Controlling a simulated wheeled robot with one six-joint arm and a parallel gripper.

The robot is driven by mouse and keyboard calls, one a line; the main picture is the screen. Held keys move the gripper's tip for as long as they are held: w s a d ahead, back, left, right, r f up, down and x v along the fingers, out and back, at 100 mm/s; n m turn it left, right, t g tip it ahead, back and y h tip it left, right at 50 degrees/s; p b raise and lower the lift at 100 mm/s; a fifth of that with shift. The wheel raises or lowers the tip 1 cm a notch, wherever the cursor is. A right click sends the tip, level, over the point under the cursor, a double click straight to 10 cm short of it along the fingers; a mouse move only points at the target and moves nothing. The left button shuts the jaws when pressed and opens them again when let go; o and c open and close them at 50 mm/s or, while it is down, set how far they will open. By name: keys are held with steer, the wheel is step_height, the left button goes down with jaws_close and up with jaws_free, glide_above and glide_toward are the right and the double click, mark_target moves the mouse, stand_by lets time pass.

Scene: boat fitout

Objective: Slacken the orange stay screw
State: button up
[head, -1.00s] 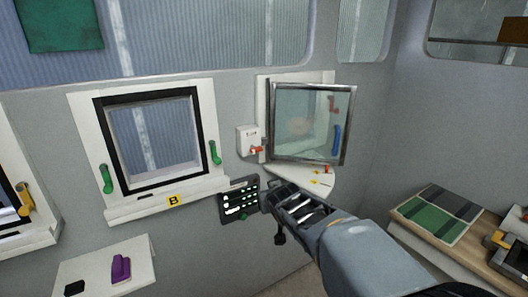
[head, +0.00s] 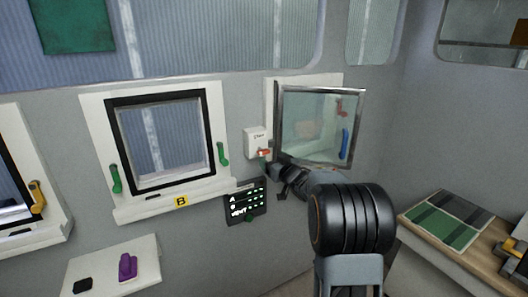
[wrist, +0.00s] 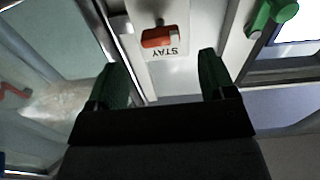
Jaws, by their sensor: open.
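The orange stay screw (head: 264,153) sits on the lower front of a small white box (head: 256,138) on the wall. In the wrist view the orange screw (wrist: 159,37) shows beside the upside-down label STAY. My gripper (head: 272,170) is just below the box in the head view. In the wrist view its two green-padded fingers (wrist: 160,72) are spread apart with nothing between them. The screw lies beyond the fingertips, roughly centred between them, apart from both.
A hinged glass window (head: 318,128) stands swung open right of the box, with a blue handle (head: 345,143). A dark panel (head: 246,202) with lit marks is below. Closed window B (head: 162,138) with green handles is left. A wooden counter (head: 477,243) is at right.

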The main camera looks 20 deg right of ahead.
mark_target(265, 154)
steer(key=shift+w+a+p, duration=0.2)
steer(key=shift+w+p, duration=0.15)
steer(key=shift+w, duration=1.45)
steer(key=shift+w+a+p, duration=0.2)
steer(key=shift+w+p, duration=0.1)
steer(key=shift+w, duration=1.45)
steer(key=c, duration=0.9)
